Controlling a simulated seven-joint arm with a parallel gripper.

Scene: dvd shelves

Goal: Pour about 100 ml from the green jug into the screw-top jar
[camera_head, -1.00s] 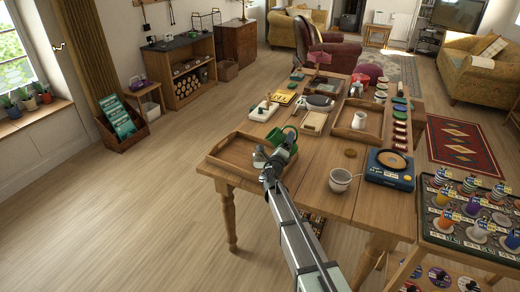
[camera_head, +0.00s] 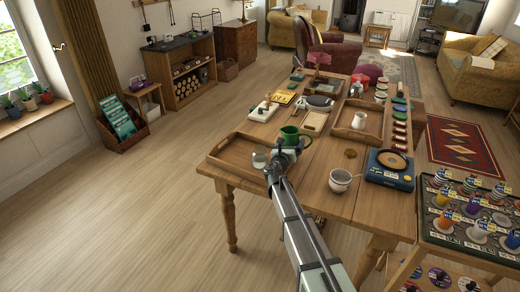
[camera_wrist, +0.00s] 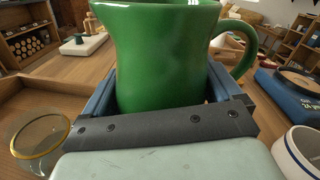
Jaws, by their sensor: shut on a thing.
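The green jug (camera_head: 290,132) is upright, its handle to the right in the head view. It fills the middle of the wrist view (camera_wrist: 155,55), held between the blue fingers of my gripper (camera_wrist: 160,95), which is shut on it. The inside of the jug is not visible. A clear glass jar (camera_head: 260,159) with a gold rim, apparently the screw-top jar, stands open to the left of my gripper. In the wrist view the jar (camera_wrist: 42,145) is at the lower left, apart from the jug. I cannot tell how much liquid is in it.
A wooden tray (camera_head: 222,160) lies on the left of the table. A white mug (camera_head: 340,181) and a blue scale (camera_head: 388,178) stand on the right. A round gold-brown disc (camera_head: 350,153) lies behind the mug. A white jug (camera_head: 359,120) stands in another tray.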

